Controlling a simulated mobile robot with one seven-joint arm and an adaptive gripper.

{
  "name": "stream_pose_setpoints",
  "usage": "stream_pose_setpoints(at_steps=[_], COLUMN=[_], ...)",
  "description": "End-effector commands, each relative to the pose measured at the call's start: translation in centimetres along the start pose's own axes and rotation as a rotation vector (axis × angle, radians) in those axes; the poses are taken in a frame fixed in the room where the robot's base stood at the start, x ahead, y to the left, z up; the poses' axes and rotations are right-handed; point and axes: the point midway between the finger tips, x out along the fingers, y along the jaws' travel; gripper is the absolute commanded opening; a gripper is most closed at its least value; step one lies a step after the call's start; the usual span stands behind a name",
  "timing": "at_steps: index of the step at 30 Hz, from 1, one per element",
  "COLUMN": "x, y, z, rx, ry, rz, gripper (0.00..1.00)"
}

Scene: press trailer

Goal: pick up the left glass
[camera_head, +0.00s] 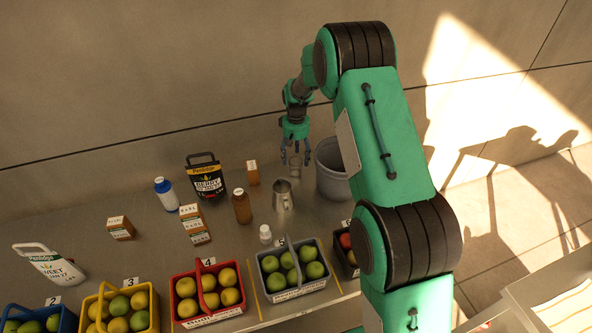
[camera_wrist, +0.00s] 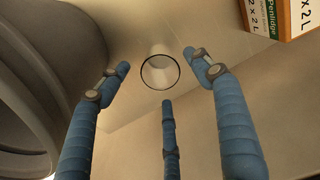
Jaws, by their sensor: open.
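A small clear glass (camera_head: 295,167) stands on the steel counter, just left of a grey bucket, in the head view. My gripper (camera_head: 296,156) points down above it with its blue fingers spread. In the wrist view the glass (camera_wrist: 160,72) shows as a dark round rim between the three fingertips of my gripper (camera_wrist: 160,76). The fingers are open and appear apart from the glass. I see only this one glass clearly.
The grey bucket (camera_head: 333,182) stands close on the right and fills the left edge of the wrist view. A small orange box (camera_head: 252,172) and a metal jug (camera_head: 282,196) are near. Bottles, cartons and several fruit baskets (camera_head: 292,292) crowd the front.

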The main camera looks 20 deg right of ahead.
Motion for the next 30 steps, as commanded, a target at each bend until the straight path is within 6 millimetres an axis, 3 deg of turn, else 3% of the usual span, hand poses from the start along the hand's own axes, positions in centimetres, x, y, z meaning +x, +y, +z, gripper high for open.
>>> stream_pose_setpoints(at_steps=[9,27,30], x=[3.4,3.6,3.6], y=[0.0,0.0,0.0], z=[0.0,0.0,0.0], rx=[0.0,0.0,0.0], ry=[-0.001,0.0,0.0], rz=[0.0,0.0,0.0], gripper=[0.65,0.65,0.47])
